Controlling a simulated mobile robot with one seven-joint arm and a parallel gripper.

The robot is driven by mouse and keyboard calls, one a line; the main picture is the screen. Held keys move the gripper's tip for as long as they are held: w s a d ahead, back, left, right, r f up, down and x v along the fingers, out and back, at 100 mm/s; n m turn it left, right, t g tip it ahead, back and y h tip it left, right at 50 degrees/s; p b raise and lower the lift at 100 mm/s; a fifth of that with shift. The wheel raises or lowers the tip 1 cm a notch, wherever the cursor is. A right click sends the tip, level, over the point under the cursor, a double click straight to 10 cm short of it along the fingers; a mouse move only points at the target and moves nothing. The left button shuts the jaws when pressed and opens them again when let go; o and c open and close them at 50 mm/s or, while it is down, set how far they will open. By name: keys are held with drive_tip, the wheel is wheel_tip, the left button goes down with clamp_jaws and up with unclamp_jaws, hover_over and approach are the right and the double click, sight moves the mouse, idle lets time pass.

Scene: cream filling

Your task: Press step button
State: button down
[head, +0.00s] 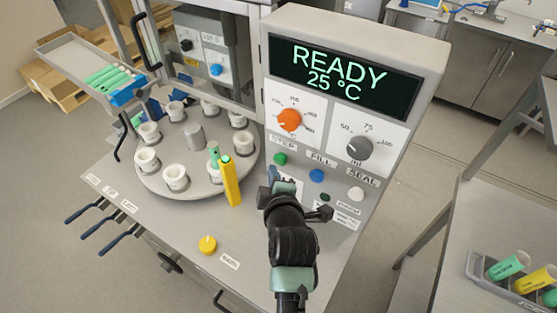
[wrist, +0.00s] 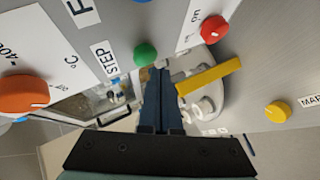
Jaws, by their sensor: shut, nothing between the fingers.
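The green step button (head: 280,159) is on the machine's front panel, below the orange knob and next to the STEP label. In the wrist view the green button (wrist: 145,53) lies just beyond my fingertips, slightly left of them. My gripper (head: 272,175) is shut and empty, with its fingers together in the wrist view (wrist: 160,72). It is in front of the panel, just below and left of the button in the head view. A small gap seems to show between fingertips and button; I cannot tell the exact distance.
The display (head: 345,78) reads READY 25 °C. An orange knob (head: 290,120), blue button (head: 316,176) and white button (head: 356,194) are near. A yellow button (head: 207,245) is on the deck.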

drive_tip(key=shift+w, duration=0.1)
drive_tip(key=shift+w+d+b, duration=0.25)
drive_tip(key=shift+b, duration=0.1)
drive_tip(key=shift+w+d+b, duration=0.35)
drive_tip(key=shift+w+b, duration=0.05)
drive_tip(key=shift+w, duration=0.05)
idle(1.0)
drive_tip(key=shift+s, duration=0.1)
drive_tip(key=shift+s+a+p, duration=0.4)
drive_tip(key=shift+s+a, duration=0.15)
drive_tip(key=shift+s, duration=0.15)
drive_tip(key=shift+s+a+p, duration=0.5)
drive_tip(key=shift+s+a, duration=0.25)
drive_tip(key=shift+s, duration=0.3)
drive_tip(key=shift+s+a+p, duration=0.5)
drive_tip(key=shift+s+a, duration=0.25)
drive_tip(key=shift+s, duration=0.25)
